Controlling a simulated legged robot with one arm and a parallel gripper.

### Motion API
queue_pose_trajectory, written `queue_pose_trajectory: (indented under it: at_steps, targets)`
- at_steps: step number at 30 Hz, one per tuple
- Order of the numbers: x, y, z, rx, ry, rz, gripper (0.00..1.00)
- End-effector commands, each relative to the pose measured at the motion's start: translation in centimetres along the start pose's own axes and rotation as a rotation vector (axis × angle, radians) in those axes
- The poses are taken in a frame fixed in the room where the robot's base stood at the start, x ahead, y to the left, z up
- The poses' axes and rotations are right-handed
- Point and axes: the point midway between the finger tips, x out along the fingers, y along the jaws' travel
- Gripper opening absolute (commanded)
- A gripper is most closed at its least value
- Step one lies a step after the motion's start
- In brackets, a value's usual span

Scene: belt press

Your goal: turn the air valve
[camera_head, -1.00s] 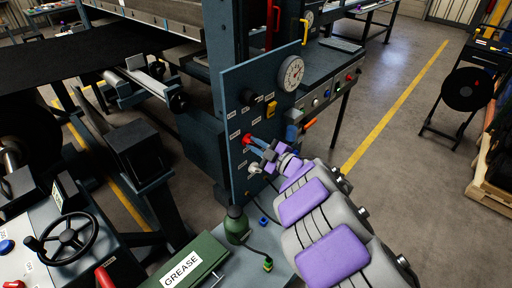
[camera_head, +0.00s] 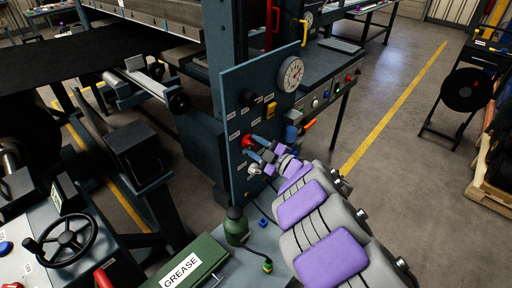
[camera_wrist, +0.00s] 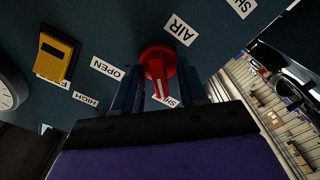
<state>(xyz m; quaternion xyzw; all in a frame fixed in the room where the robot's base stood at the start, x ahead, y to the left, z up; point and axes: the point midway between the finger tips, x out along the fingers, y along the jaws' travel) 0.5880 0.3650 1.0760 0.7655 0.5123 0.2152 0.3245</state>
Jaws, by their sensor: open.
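The red air valve knob (camera_head: 247,141) sits on the blue-grey upright panel (camera_head: 233,90), and it also shows in the wrist view (camera_wrist: 158,62) below the AIR label (camera_wrist: 179,29). Its handle with a white mark points down in that view, towards a partly hidden label reading "SHU" (camera_wrist: 165,101). The OPEN label (camera_wrist: 107,68) is to its left. My gripper (camera_head: 253,148) is open in front of the panel. In the wrist view its two fingers stand on either side of the knob with gaps visible. I cannot tell whether either finger touches it.
A yellow switch (camera_head: 271,109) and a round gauge (camera_head: 291,74) are above the valve on the panel. A silver knob (camera_head: 254,168) is close below my gripper.

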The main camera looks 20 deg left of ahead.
Motion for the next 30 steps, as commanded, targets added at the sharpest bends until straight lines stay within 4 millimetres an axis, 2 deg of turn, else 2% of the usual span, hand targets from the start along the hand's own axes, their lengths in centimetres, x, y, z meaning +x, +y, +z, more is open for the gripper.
queue_pose_trajectory:
  at_steps: [4,8,18,24,30]
  targets:
    - [-0.5,0.1,0.0,0.000,-0.002,0.001,0.41]
    - [-1.9,0.2,-0.1,-0.001,-0.001,0.001,0.41]
    - [-8.7,0.1,0.1,0.001,-0.006,0.001,0.41]
    - [-11.8,0.1,0.2,0.002,-0.008,0.000,0.41]
    - [-13.5,0.1,0.4,0.002,-0.007,0.003,0.41]
